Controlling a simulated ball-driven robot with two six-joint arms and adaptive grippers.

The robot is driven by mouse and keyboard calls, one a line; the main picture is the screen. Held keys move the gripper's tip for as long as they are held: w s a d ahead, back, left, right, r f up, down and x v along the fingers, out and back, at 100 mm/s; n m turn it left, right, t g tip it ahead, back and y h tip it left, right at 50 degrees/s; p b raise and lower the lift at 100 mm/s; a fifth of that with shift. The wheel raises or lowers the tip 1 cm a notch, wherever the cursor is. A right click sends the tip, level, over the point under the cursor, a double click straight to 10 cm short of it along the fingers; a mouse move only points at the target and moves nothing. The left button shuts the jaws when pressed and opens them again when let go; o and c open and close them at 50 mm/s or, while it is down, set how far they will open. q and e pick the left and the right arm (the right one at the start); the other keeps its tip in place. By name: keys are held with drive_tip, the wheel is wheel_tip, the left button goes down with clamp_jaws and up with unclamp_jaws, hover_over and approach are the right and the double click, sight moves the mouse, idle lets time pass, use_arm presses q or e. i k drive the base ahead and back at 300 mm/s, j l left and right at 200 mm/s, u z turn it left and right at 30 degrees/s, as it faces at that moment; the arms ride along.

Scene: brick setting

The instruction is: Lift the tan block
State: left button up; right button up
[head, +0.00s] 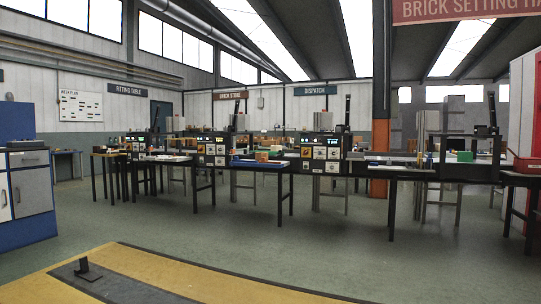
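No tan block can be made out for certain; things on the tables are small and far off. An orange-brown block (262,157) sits on the middle table, next to a low blue object (257,164). I cannot tell whether it is the tan block. Neither of my grippers is in view.
A row of dark workbenches (400,173) crosses the hall, with several panelled units between them. A blue-grey cabinet (31,183) stands at the left, a red cabinet (524,110) at the right. A yellow-edged floor strip (140,262) bears a small black bracket (86,269). Green floor (230,235) lies clear.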

sight(258, 154)
drive_tip(key=i+u, duration=0.2)
drive_tip(key=i, duration=0.35)
drive_tip(key=i+j, duration=0.15)
drive_tip(key=i, duration=0.45)
drive_tip(key=i+j, duration=0.1)
drive_tip(key=i, duration=0.5)
drive_tip(key=i+j+z, duration=0.1)
drive_tip(key=i, duration=0.45)
drive_tip(key=i+j, duration=0.2)
drive_tip(key=i, duration=0.4)
drive_tip(key=i+j, duration=0.2)
drive_tip(key=i, duration=0.4)
drive_tip(key=i+l+z, duration=0.4)
drive_tip(key=i, duration=0.65)
drive_tip(key=i+j+z, duration=0.15)
drive_tip(key=i+z, duration=0.3)
drive_tip(key=i, duration=0.55)
